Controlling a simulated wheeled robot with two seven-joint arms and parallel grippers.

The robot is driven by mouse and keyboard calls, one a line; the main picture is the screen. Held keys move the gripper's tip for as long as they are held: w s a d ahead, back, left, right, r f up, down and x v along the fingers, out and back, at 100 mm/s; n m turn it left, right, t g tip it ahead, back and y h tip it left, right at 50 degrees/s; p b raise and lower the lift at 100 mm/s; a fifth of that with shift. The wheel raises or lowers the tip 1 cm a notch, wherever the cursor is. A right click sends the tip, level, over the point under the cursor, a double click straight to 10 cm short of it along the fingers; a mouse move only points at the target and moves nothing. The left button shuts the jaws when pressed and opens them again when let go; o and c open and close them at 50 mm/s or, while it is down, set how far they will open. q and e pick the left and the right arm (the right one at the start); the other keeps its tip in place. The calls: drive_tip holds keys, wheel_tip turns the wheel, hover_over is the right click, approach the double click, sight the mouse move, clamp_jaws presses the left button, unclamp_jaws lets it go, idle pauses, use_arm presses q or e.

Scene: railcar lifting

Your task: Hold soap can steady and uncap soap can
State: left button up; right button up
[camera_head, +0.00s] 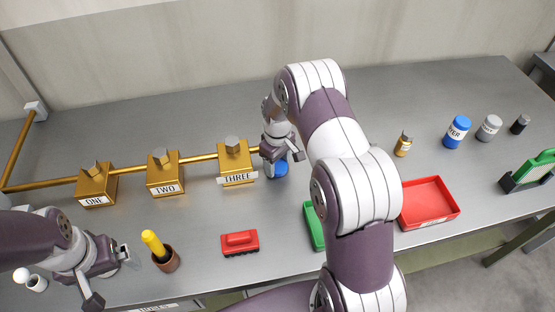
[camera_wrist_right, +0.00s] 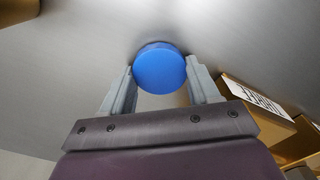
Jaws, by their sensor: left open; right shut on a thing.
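A blue can, which I take for the soap can (camera_head: 280,170), stands on the table to the right of the block marked THREE. My right gripper (camera_head: 274,158) comes down over it and hides part of it. In the right wrist view, the soap can's round blue end (camera_wrist_right: 160,70) sits between the two fingers of my right gripper (camera_wrist_right: 163,82), which is shut on it. I see no label on it, and I cannot tell the cap apart from the body. My left gripper (camera_head: 128,256) is open and empty at the left front, beside the brown pot and away from the soap can.
Brass blocks ONE (camera_head: 95,187), TWO (camera_head: 163,177) and THREE (camera_head: 235,166) stand along a brass pipe. A brown pot (camera_head: 167,261) with a yellow handle, a red brush (camera_head: 240,243), a green tray (camera_head: 314,225) and a red tray (camera_head: 429,202) lie in front. Several small containers stand back right.

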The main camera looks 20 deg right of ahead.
sight(277, 166)
drive_tip(key=shift+w+d+f, duration=0.1)
drive_tip(key=shift+w+f, duration=0.05)
drive_tip(key=o, duration=0.8)
drive_tip(key=shift+f, duration=0.1)
drive_tip(key=o, duration=0.4)
drive_tip(key=shift+c, duration=0.2)
wheel_tip(277, 166, up, 12)
drive_tip(key=b, duration=0.2)
drive_tip(key=s+a+m, duration=0.2)
drive_tip(key=s+a, duration=0.2)
drive_tip(key=s, duration=0.5)
drive_tip(key=s+a+m+t, duration=0.1)
drive_tip(key=s+a, duration=0.3)
drive_tip(key=s, duration=0.6)
drive_tip(key=shift+s+r+m, duration=0.25)
drive_tip(key=shift+r+m, duration=0.2)
drive_tip(key=shift+m, duration=0.25)
